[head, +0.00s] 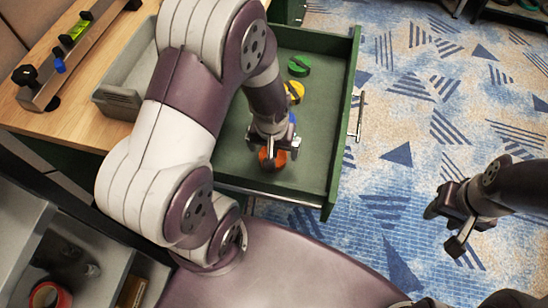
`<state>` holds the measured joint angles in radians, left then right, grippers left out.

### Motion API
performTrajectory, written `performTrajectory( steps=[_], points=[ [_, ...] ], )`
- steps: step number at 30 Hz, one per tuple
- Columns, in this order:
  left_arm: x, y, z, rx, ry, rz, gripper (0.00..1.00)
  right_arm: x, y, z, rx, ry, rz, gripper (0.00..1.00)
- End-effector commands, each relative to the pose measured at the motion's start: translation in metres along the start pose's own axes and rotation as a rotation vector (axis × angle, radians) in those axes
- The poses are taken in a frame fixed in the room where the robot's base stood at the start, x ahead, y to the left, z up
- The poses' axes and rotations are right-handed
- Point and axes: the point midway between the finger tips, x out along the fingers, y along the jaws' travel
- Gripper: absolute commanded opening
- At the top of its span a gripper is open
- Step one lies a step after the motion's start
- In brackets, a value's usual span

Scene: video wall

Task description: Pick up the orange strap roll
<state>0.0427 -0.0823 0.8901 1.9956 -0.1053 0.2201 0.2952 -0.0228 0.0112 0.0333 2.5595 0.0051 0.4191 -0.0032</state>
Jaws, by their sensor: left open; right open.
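My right gripper (447,228) is open and empty at the right, over the carpet and clear of the drawer.
A green roll (299,66) and a yellow roll (294,92) lie further back in the drawer. A blue item is partly hidden by my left arm. A wooden worktop (75,120) with a grey tray (117,98) is at left. Patterned carpet at right is free.

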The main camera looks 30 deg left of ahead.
Motion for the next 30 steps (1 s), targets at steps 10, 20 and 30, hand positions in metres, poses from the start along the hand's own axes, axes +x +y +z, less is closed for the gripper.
performTrajectory(
  steps=[10,20,30],
  points=[
    [0.041,-0.001,-0.001,0.000,0.000,0.000,1.00,0.015,0.000,0.002,0.000,0.000,0.000,0.43],
    [0.041,-0.001,-0.001,0.001,0.000,0.000,0.38,0.015,0.000,0.002,0.000,0.000,0.000,0.43],
    [0.028,-0.001,-0.002,0.002,0.001,0.000,0.38,0.009,0.000,0.001,0.000,0.000,0.000,0.43]
  ],
)
